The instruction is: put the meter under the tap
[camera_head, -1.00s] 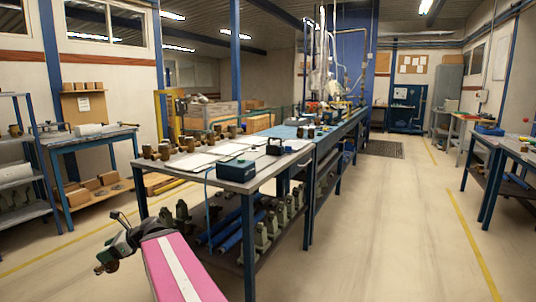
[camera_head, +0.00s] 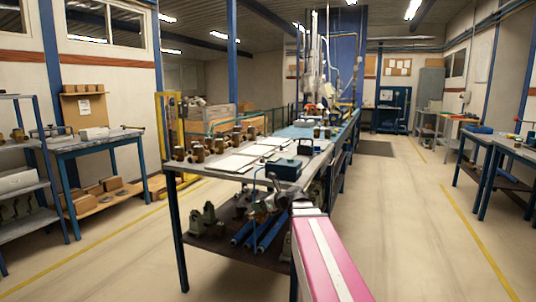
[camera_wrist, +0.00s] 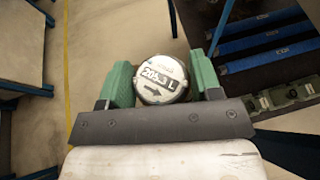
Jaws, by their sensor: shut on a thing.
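The meter (camera_wrist: 160,80) is a round, pale-topped body marked "205-3 L" with an arrow, seen from above in the wrist view. My gripper (camera_wrist: 161,70) is shut on it, with one green finger pad on each side. In the head view my gripper (camera_head: 264,208) is small and partly blurred against the shelf under the near table, and the meter cannot be told apart there. No tap can be made out clearly; pipework (camera_head: 325,75) rises over the far end of the long bench.
The near table (camera_head: 225,176) carries brown meters, white sheets and a dark teal box (camera_head: 285,170). Its lower shelf (camera_head: 215,240) holds blue tubes (camera_head: 268,235) and grey-green fittings. A blue workbench (camera_head: 95,140) stands left. The floor aisle right of the table is clear.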

